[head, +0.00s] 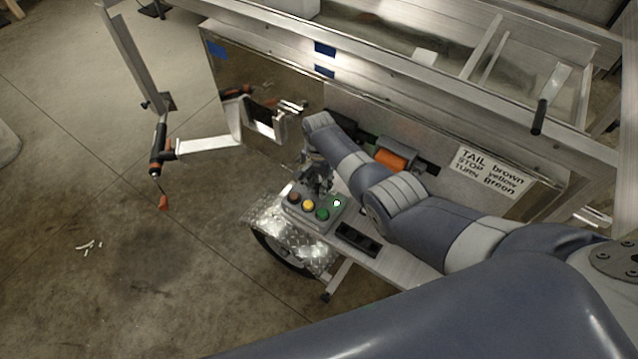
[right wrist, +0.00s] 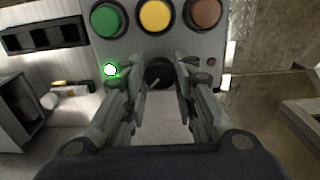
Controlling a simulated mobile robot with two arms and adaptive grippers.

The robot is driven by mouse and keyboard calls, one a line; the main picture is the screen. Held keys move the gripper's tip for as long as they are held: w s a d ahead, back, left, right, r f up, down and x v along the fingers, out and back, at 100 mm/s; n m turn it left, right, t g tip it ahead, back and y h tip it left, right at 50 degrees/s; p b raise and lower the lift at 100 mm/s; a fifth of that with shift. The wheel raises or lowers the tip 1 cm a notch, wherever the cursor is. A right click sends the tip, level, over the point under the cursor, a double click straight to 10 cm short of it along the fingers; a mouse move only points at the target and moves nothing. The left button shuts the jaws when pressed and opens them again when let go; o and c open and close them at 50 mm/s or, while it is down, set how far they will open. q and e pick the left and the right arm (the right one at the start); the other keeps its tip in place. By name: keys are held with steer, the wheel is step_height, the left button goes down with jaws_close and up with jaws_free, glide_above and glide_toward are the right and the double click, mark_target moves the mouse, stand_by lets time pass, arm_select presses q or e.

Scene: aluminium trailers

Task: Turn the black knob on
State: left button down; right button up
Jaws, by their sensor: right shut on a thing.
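The black knob (right wrist: 159,73) sits on the face of a grey control box (right wrist: 215,48), below the row of buttons in the right wrist view. A pale line shows on the knob's face. My right gripper (right wrist: 153,75) has its two fingers around the knob, one on each side, shut on it. A lit green lamp (right wrist: 110,70) is beside the left finger. The box also shows in the head view (head: 330,224), with my right gripper (head: 318,185) over its far side; there the knob is hidden by the gripper. My left gripper is not seen.
Green (right wrist: 107,19), yellow (right wrist: 156,14) and brown (right wrist: 203,12) buttons line the box. The trailer frame and a panel with a paper label (head: 490,172) stand behind. Open floor lies to the left.

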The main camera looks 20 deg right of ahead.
steer(key=o, duration=1.1)
steer(key=shift+r, duration=0.1)
step_height(320, 180, up, 12)
steer(key=shift+f, duration=0.1)
stand_by(0.3)
